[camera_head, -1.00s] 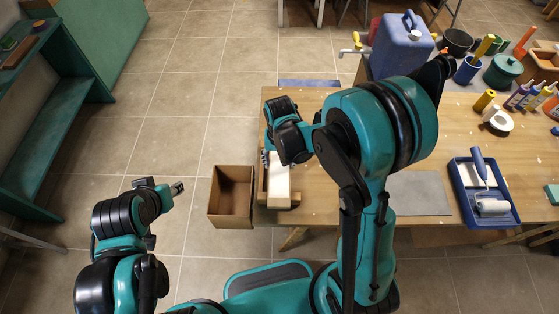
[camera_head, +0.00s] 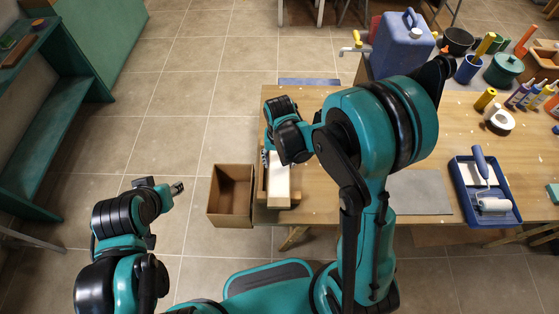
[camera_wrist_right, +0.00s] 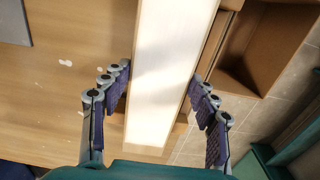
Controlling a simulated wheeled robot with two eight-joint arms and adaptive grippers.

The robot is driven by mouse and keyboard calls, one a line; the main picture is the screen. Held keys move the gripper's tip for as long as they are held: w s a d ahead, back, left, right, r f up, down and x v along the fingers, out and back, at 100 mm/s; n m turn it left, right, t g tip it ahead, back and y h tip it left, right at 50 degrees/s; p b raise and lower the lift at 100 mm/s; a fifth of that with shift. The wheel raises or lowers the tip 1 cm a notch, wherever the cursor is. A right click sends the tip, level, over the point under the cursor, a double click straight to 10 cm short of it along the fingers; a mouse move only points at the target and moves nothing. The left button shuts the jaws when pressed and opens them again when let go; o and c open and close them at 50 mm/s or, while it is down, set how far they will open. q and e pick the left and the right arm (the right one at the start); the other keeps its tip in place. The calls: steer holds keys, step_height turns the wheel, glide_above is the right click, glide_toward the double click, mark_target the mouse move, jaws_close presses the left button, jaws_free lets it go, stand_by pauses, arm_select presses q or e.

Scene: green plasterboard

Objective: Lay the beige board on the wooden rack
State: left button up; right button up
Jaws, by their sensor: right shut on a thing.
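The beige board (camera_head: 279,183) is a long pale piece at the left end of the workbench, lengthwise in the head view. In the right wrist view the board (camera_wrist_right: 168,75) runs between the fingers of my right gripper (camera_wrist_right: 158,95), which is shut on it. The wooden rack (camera_head: 296,199) shows only in part, as wood beside and under the board; whether the board touches it is hidden. In the head view my right wrist covers the board's far end. My left gripper (camera_head: 178,187) is over the floor at the left, away from the board; its finger opening is unclear.
An open cardboard box (camera_head: 231,195) stands left of the bench end. A grey sheet (camera_head: 418,192) and a blue paint tray (camera_head: 484,190) with a roller lie to the right. A blue jug (camera_head: 402,45), bottles and pots crowd the back right.

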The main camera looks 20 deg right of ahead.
steer(key=shift+f, duration=0.25)
steer(key=o, duration=1.5)
steer(key=shift+c, duration=0.2)
step_height(320, 180, up, 12)
steer(key=n+t+b, duration=0.3)
steer(key=t+b, duration=0.4)
glide_toward(280, 164)
steer(key=s+d+r, duration=0.3)
steer(key=s+d, duration=0.1)
steer(key=shift+s+d, duration=0.2)
steer(key=shift+d, duration=0.1)
